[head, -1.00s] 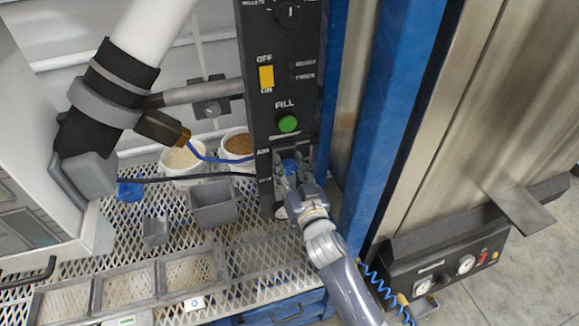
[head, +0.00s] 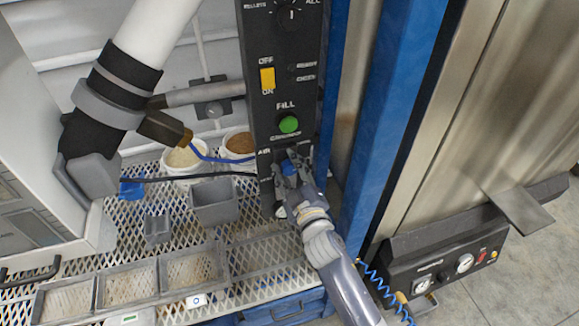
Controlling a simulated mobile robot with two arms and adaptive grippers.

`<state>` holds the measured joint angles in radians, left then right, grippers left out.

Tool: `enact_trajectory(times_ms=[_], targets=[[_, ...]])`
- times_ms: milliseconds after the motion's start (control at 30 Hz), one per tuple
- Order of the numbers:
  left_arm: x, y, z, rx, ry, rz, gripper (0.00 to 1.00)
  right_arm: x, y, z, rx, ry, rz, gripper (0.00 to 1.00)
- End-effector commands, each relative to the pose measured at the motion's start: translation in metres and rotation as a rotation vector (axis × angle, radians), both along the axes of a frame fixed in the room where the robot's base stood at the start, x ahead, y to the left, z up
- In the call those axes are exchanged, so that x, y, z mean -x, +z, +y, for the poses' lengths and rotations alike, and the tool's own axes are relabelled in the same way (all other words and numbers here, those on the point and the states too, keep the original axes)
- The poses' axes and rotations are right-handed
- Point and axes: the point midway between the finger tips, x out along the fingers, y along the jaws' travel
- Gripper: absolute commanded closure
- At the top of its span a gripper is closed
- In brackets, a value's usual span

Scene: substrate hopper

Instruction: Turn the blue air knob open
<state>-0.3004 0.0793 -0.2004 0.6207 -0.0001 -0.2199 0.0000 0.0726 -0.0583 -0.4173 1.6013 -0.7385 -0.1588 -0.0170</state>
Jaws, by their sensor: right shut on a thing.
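The blue air knob (head: 288,168) sits low on the black control panel (head: 262,105), beside the "AIR" label. My right gripper (head: 289,172) reaches up from the lower right and is shut on the knob, with a finger on either side of it. The fingers hide part of the knob, and its exact angle is hard to make out. My left gripper does not show in the head view.
Above the knob are a green fill button (head: 289,124) and a yellow switch (head: 267,78). A grey bin (head: 214,203) and two tubs stand left on the mesh shelf (head: 245,258). A blue post (head: 385,110) rises close on the right.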

Motion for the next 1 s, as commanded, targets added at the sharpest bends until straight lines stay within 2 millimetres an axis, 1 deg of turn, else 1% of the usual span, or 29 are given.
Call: enact_trajectory(times_ms=[300, 500, 700, 1000], targets=[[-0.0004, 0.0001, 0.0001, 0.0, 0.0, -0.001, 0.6, 0.0003, -0.0007, 0.0012, 0.281, 0.001, -0.093, 0.87], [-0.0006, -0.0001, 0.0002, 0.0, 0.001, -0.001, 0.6, 0.0004, -0.0014, 0.0012, 0.431, 0.001, -0.142, 0.87], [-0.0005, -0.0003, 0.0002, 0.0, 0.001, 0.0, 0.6, 0.0004, -0.0018, 0.0017, 0.542, 0.002, -0.177, 0.87], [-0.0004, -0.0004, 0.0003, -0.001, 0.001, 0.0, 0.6, 0.0004, -0.002, 0.0016, 0.622, 0.001, -0.203, 0.87]])
